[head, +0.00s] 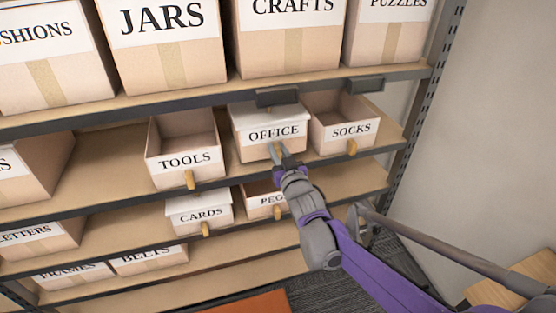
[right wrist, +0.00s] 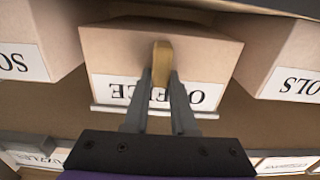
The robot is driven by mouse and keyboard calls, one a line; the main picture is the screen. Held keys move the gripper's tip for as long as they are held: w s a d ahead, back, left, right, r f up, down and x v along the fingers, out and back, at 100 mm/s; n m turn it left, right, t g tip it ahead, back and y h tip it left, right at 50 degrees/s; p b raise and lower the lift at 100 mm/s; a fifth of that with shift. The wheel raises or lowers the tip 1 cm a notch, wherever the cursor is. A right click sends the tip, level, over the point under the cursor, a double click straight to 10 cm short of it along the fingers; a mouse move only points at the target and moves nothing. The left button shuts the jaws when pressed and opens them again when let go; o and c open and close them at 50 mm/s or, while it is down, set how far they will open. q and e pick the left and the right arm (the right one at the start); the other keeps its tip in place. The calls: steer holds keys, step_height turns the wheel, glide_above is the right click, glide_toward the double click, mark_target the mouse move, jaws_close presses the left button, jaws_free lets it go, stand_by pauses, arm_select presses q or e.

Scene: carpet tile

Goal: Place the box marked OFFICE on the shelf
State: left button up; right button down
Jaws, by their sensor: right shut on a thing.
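The lidded box marked OFFICE (head: 250,117) sits on the middle shelf board (head: 105,185), between the TOOLS and SOCKS boxes. A tan pull tab sticks out of its front. My right gripper (head: 279,155) is at the front of this box, with its fingers around the tab. In the right wrist view, where the label is upside down, the gripper (right wrist: 161,88) is shut on the tab (right wrist: 162,62) of the OFFICE box (right wrist: 205,55). My left gripper is not in view.
An open TOOLS box (head: 183,139) stands to the left and an open SOCKS box (head: 345,108) close to the right. The shelf above carries large boxes such as JARS (head: 165,60). CARDS (head: 199,226) stands below. A dark block (head: 277,97) hangs at the upper shelf's edge.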

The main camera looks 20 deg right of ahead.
step_height(320, 180, down, 3)
steer(key=shift+f, duration=0.15)
steer(key=c, duration=0.7)
jaws_free()
steer(key=shift+c, duration=0.2)
steer(key=shift+s, duration=0.1)
steer(key=s, duration=1.2)
steer(key=s+f+g, duration=0.6)
steer(key=s+f, duration=0.2)
steer(key=s, duration=0.4)
steer(key=s+f+g, duration=0.7)
steer(key=s+f, duration=0.1)
steer(key=s, duration=0.5)
steer(key=shift+s+d+h, duration=0.15)
steer(key=shift+s+h, duration=0.05)
steer(key=shift+h, duration=0.1)
